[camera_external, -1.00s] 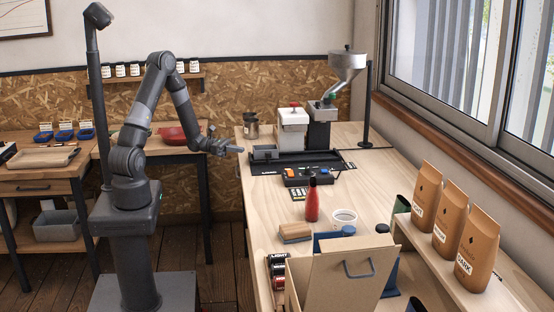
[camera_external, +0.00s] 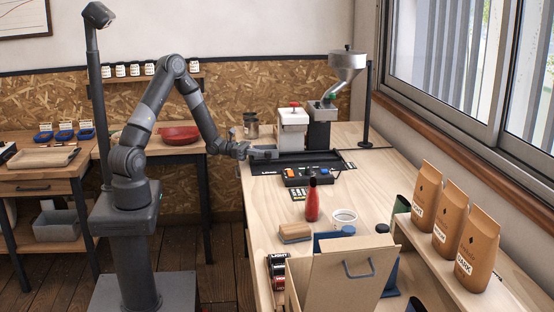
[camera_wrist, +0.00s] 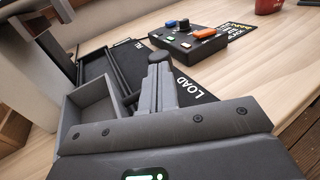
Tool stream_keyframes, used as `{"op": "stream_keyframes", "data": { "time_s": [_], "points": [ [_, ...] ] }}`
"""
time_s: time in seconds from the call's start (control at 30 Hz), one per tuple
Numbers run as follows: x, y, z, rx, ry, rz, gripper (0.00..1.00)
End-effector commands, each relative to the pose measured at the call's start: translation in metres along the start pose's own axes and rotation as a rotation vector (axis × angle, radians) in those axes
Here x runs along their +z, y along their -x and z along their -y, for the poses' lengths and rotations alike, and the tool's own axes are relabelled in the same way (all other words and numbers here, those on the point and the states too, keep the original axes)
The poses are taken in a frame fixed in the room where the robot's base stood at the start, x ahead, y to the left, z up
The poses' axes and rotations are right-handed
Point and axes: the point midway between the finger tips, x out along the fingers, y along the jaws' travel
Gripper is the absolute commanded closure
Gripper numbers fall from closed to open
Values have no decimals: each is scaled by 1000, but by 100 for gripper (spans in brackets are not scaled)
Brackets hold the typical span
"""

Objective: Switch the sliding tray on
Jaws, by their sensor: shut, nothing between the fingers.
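The sliding tray is a grey open box (camera_wrist: 93,110) at the near end of a dark track (camera_wrist: 97,68), beside the word LOAD in the wrist view. The track also shows in the external view (camera_external: 328,160). My gripper (camera_wrist: 158,62) is shut and empty, its fingers just right of the tray; I cannot tell whether they touch it. In the external view my gripper (camera_external: 272,153) is over the track's left end and covers much of the tray. A black control box (camera_wrist: 187,40) with an orange button, a blue knob and a green button stands beside the track.
A white machine (camera_external: 293,132) and a dark one with a metal hopper (camera_external: 346,64) stand behind the track. A red bottle (camera_external: 312,203), a white cup (camera_external: 344,218) and a cardboard box (camera_external: 340,280) are nearer the camera. The bench's left edge lies below my arm.

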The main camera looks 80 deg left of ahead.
Motion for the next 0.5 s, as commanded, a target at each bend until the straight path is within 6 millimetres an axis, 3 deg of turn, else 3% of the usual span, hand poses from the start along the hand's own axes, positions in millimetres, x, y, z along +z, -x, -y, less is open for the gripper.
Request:
{"op": "stream_keyframes", "data": {
  "time_s": [0.27,0.5],
  "points": [
    [1,-25,-12,-2,-2,2,100],
    [3,-86,-42,-3,-3,3,100]
  ]
}}
